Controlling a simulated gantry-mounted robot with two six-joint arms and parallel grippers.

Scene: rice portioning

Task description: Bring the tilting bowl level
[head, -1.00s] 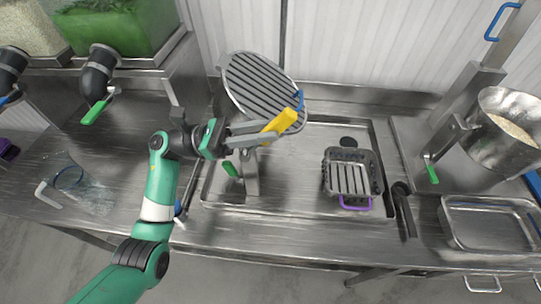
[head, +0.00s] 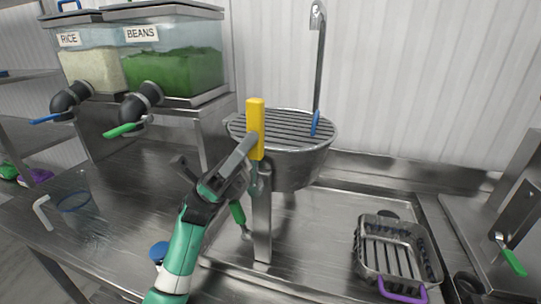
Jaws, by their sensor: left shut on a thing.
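The tilting bowl (head: 297,170) is a round metal bowl on a metal post (head: 262,225) at the centre of the head view. A slatted grate (head: 285,128) covers its top. Its rim looks close to level; I cannot tell if it is exactly level. A yellow handle (head: 255,118) stands upright at the bowl's front left. My left gripper (head: 247,148) is shut on the yellow handle, with its fingers against the handle's lower part. The contact is partly hidden by the fingers. My right gripper is not in view.
Rice (head: 88,72) and beans (head: 175,68) dispensers stand at the back left. A slatted metal basket (head: 392,248) with a purple handle sits at right in the shallow tray (head: 330,215). A blue-tipped faucet (head: 317,70) rises behind the bowl. The left counter (head: 130,190) has free room.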

